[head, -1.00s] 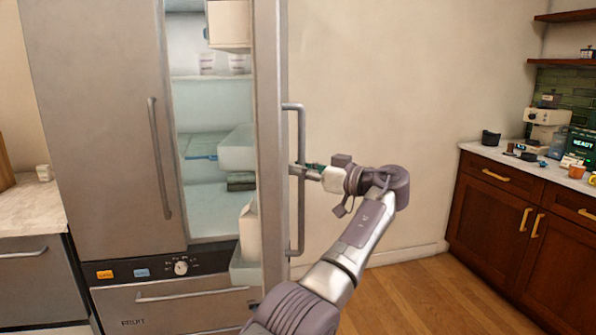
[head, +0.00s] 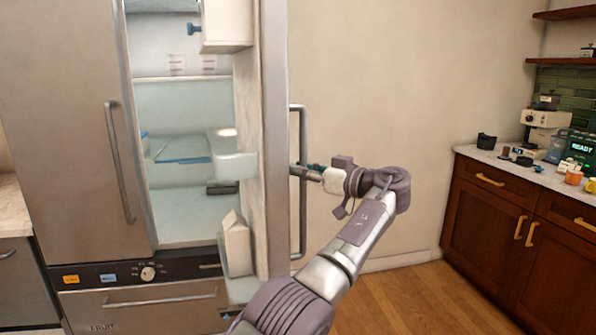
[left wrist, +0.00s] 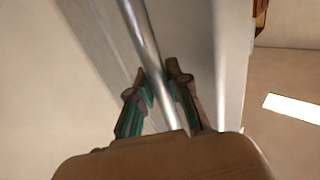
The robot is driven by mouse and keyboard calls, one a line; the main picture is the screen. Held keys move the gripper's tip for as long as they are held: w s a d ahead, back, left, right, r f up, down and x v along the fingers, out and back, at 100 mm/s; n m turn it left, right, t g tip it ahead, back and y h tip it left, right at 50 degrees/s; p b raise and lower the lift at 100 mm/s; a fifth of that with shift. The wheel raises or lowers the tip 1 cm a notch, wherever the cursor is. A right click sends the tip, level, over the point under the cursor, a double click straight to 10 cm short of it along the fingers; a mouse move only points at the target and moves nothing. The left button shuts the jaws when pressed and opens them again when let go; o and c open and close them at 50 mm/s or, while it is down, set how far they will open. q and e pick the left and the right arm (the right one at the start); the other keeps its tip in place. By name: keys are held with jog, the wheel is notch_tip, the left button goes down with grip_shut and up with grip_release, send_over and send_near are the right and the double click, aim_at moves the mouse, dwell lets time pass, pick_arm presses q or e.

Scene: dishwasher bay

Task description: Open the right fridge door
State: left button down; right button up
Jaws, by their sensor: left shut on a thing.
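The right fridge door (head: 275,140) stands open, seen nearly edge-on in the head view, with the fridge inside showing to its left. Its long vertical bar handle (head: 302,225) is on the door's outer face. My left gripper (head: 303,172) is shut on this handle at about mid-height. In the left wrist view the handle (left wrist: 140,35) runs between the two fingers of my left gripper (left wrist: 165,95), beside the door face (left wrist: 95,40). My right gripper is not in view.
The left fridge door (head: 75,130) is shut. Door bins hold a carton (head: 236,245). A drawer (head: 150,305) sits below. A wooden counter (head: 520,215) with mugs and a coffee machine stands at the right. The floor (head: 400,300) between is clear.

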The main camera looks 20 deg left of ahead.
pick_arm(q)
jog(key=shift+w+d, duration=0.15)
dwell(0.3)
jog(key=c, duration=1.1)
grip_release()
jog(key=v, duration=1.2)
jog(key=shift+c, duration=0.3)
